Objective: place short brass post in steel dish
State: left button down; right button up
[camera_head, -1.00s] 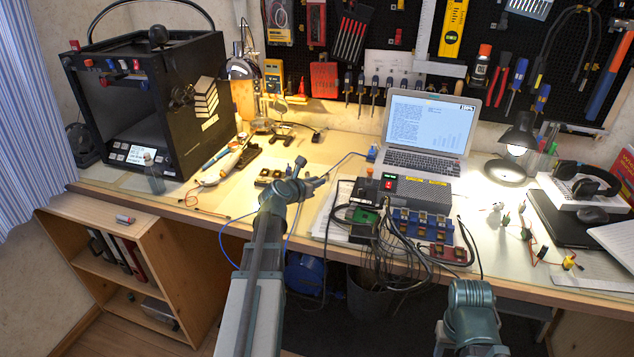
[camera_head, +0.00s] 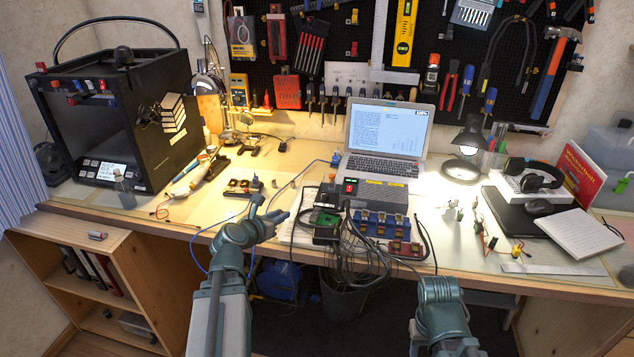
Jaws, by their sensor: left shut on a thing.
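My left gripper (camera_head: 270,208) is over the front part of the bench, left of the cable bundle. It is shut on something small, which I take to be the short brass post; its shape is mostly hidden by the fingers. I cannot surely pick out the steel dish at this size. My right forearm (camera_head: 442,308) shows at the bottom right, below the bench edge; its gripper is not in view.
A dark tray of small parts (camera_head: 243,187) lies just behind my left gripper. A power box (camera_head: 376,191), a blue rack (camera_head: 381,223) and loose cables stand to its right. A laptop (camera_head: 385,139) and a 3D printer (camera_head: 120,118) stand behind.

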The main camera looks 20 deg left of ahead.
pick_arm(q)
notch_tip(320, 180, up, 18)
jog(key=p, duration=1.7)
jog(key=shift+p, duration=0.35)
pick_arm(e)
notch_tip(320, 180, up, 18)
